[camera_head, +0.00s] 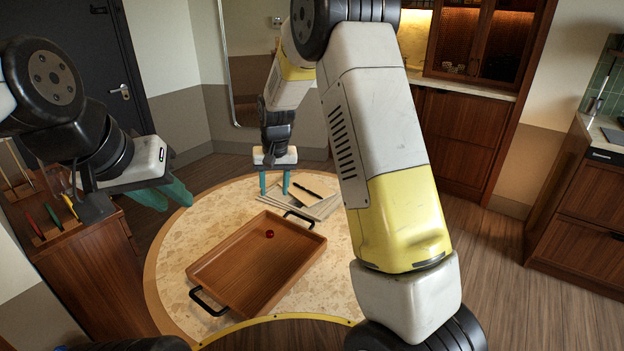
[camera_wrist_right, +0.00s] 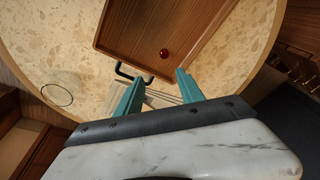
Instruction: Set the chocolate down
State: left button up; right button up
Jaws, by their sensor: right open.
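A small round red chocolate (camera_head: 270,233) lies in the wooden tray (camera_head: 222,255), near its far right part. The chocolate also shows in the right wrist view (camera_wrist_right: 164,54), beyond my fingertips and touching neither finger. My right gripper (camera_head: 274,190) is open and empty, above the far side of the round table, past the tray's far handle. Its two teal fingers show apart in the wrist view (camera_wrist_right: 158,88). My left gripper (camera_head: 176,204) is at the left, outside the table's rim, with its teal fingers apart and nothing seen between them.
The tray stands on a round stone-patterned table (camera_head: 185,235) with black handles at both ends. A stack of flat papers with a dark pen (camera_head: 312,190) lies behind it. A clear round glass item (camera_wrist_right: 57,95) stands on the table. A wooden cabinet (camera_head: 85,265) with pens is at left.

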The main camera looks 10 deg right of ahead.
jog(key=s+d+r+t+y, duration=0.1)
jog(key=s+d+r, duration=0.3)
jog(key=s+r, duration=0.35)
jog(key=s+d+r+t+y, duration=0.1)
jog(key=s+d+r, duration=0.3)
jog(key=s+r, duration=0.4)
jog(key=s+d+r+t, duration=0.1)
jog(key=s+r, duration=0.1)
jog(key=s, duration=0.5)
jog(key=s+d+r+t, duration=0.1)
jog(key=s+d+r, duration=0.1)
jog(key=s, duration=0.5)
jog(key=shift+s+d+n+h, duration=0.25)
jog(key=shift+n+h, duration=0.05)
jog(key=shift+n, duration=0.1)
